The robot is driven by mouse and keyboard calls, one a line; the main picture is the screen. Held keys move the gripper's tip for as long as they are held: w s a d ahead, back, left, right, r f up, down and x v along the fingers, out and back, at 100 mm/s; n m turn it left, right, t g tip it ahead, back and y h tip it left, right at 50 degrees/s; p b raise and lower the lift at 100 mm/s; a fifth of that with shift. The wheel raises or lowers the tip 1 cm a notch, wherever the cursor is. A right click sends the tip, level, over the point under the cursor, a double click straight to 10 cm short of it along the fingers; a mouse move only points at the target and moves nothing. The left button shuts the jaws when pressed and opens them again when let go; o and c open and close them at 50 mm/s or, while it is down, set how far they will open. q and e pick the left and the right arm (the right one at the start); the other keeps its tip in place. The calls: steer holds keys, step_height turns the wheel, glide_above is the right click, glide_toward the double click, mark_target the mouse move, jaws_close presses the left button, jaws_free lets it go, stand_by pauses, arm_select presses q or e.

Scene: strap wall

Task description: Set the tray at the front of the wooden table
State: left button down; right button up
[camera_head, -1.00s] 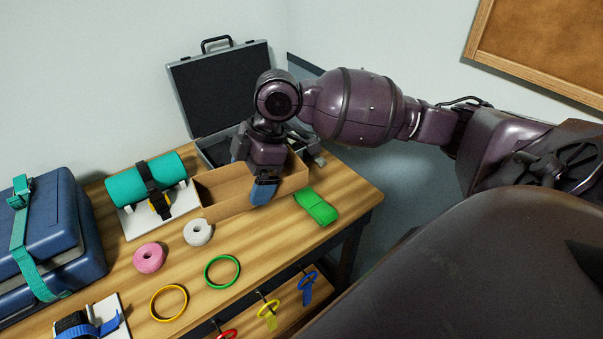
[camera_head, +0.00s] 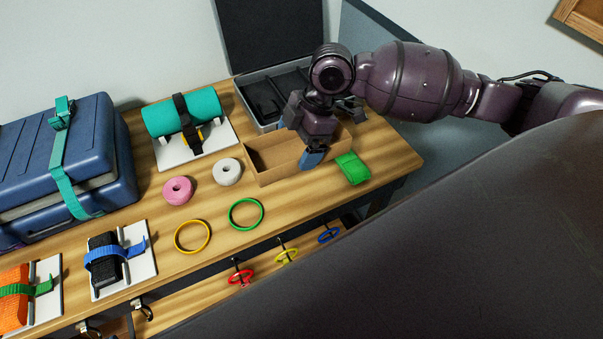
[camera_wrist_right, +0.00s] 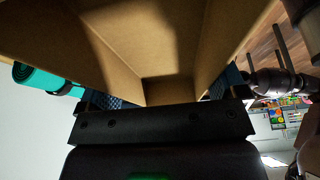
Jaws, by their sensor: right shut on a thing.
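The tray (camera_head: 286,171) is an open, brown, oblong box. It is over the back right part of the wooden table (camera_head: 385,178), in front of the open case. I cannot tell whether it touches the tabletop. My right gripper (camera_head: 312,152) points down at the tray's right part and is shut on it; one blue fingertip shows in front of the front wall. In the right wrist view the tray (camera_wrist_right: 130,42) fills the top, with its inside showing between the blue-padded fingers (camera_wrist_right: 168,95). My left gripper is not in view.
A green bundle (camera_head: 352,168) lies right of the tray. White (camera_head: 227,172) and pink (camera_head: 178,191) rolls, and green (camera_head: 246,214) and yellow (camera_head: 192,237) rings, lie on the left. The open case (camera_head: 258,100) is behind. Coloured rings hang below the front edge.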

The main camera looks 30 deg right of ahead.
mark_target(294, 190)
step_height(294, 190, down, 13)
steer(key=shift+r+b, duration=0.2)
steer(key=shift+b, duration=0.25)
steer(key=o, duration=0.4)
steer(key=shift+f, duration=0.15)
steer(key=shift+o, duration=1)
steer(key=v, duration=0.8)
steer(key=shift+a+f, duration=0.1)
steer(key=shift+f, duration=0.05)
